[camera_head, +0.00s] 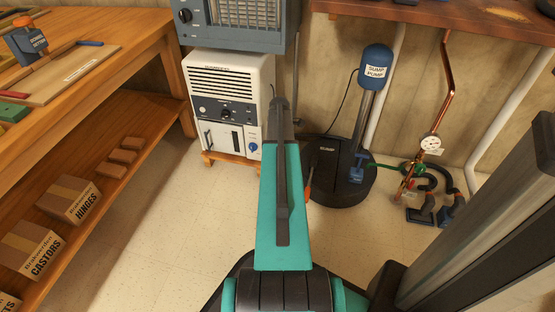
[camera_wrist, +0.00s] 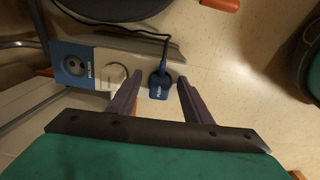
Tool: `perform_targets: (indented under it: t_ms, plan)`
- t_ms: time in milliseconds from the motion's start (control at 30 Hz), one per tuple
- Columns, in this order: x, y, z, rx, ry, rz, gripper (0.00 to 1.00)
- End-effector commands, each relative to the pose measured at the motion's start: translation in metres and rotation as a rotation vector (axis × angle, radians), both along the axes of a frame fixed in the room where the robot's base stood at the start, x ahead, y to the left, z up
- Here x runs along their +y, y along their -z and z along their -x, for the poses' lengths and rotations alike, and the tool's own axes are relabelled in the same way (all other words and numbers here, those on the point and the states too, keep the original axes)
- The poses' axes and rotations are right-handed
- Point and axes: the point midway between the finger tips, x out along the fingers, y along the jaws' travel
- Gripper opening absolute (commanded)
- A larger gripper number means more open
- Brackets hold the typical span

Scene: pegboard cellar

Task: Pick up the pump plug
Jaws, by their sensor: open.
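The pump plug (camera_wrist: 158,87) is a small blue block with a white label and a black cord. In the wrist view it sits at the right part of a pale panel with a blue socket face (camera_wrist: 73,67) at its left. My gripper (camera_wrist: 160,76) is open, with one dark finger on each side of the plug. Gaps show between the fingers and the plug, and I cannot tell how far apart they are in depth. In the head view my arm hides the gripper and the plug.
A round whitish fitting (camera_wrist: 117,76) is close to my left finger. The black cord runs up from the plug. A white dehumidifier-like unit (camera_head: 225,85) stands at the back. A sump pump (camera_head: 375,68) rises from a black round lid (camera_head: 335,185). A workbench (camera_head: 125,40) is at left.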

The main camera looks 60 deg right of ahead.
Motion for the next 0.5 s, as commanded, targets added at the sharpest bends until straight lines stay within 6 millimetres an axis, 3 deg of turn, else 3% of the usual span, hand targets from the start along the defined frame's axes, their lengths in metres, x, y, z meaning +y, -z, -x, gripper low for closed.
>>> perform_targets:
  t_ms: [367, 500]
  plan:
    - [0.0001, -0.0002, 0.0, 0.0, 0.0, 0.0, 0.45]
    - [0.0001, -0.0002, 0.0001, 0.0, 0.0, 0.0, 0.23]
